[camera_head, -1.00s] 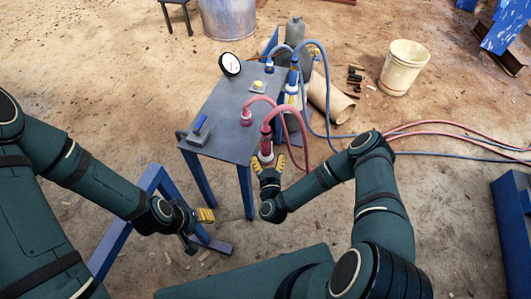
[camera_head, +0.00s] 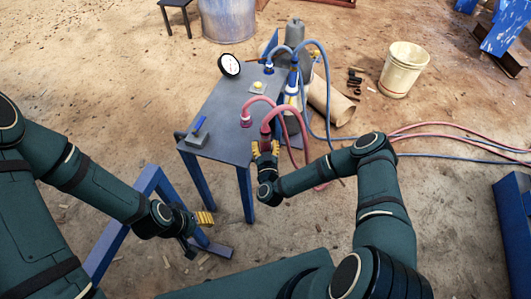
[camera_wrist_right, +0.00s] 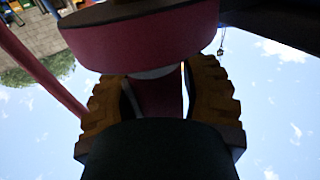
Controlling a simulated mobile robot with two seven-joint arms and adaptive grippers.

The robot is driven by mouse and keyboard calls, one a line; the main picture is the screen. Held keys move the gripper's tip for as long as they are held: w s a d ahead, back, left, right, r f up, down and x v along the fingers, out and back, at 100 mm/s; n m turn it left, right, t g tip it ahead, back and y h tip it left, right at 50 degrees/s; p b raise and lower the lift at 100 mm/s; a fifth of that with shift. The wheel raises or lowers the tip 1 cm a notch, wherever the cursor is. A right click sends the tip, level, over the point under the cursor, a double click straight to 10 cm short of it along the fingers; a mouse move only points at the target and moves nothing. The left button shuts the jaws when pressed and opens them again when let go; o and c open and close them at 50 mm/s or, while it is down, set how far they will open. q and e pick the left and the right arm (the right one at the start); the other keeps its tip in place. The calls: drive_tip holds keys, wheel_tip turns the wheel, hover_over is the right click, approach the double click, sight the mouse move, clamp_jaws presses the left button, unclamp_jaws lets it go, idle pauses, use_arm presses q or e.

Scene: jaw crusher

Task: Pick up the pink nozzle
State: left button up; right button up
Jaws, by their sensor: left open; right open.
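The pink nozzle (camera_head: 266,137) stands at the table's near right edge, at the end of a pink hose that loops over its top. My right gripper (camera_head: 265,150) is around its lower part, one yellow finger on each side. In the right wrist view the nozzle's wide pink body (camera_wrist_right: 140,42) is above the fingertips. A narrower dark pink part shows between the right gripper's parted fingers (camera_wrist_right: 160,92); I cannot tell whether they touch it. My left gripper (camera_head: 204,219) is open and empty, low beside the blue stand.
The grey table (camera_head: 222,112) holds a gauge (camera_head: 229,65), a blue-handled block (camera_head: 197,135) and a second pink fitting (camera_head: 246,119). Blue hoses (camera_head: 322,90) and a cardboard tube (camera_head: 335,103) are at its right. A cream bucket (camera_head: 403,70) stands farther right on open floor.

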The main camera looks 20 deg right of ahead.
clamp_jaws()
drive_tip(key=shift+r, duration=0.15)
wheel_tip(320, 180, up, 18)
drive_tip(key=p, duration=0.5)
idle(0.3)
idle(2.4)
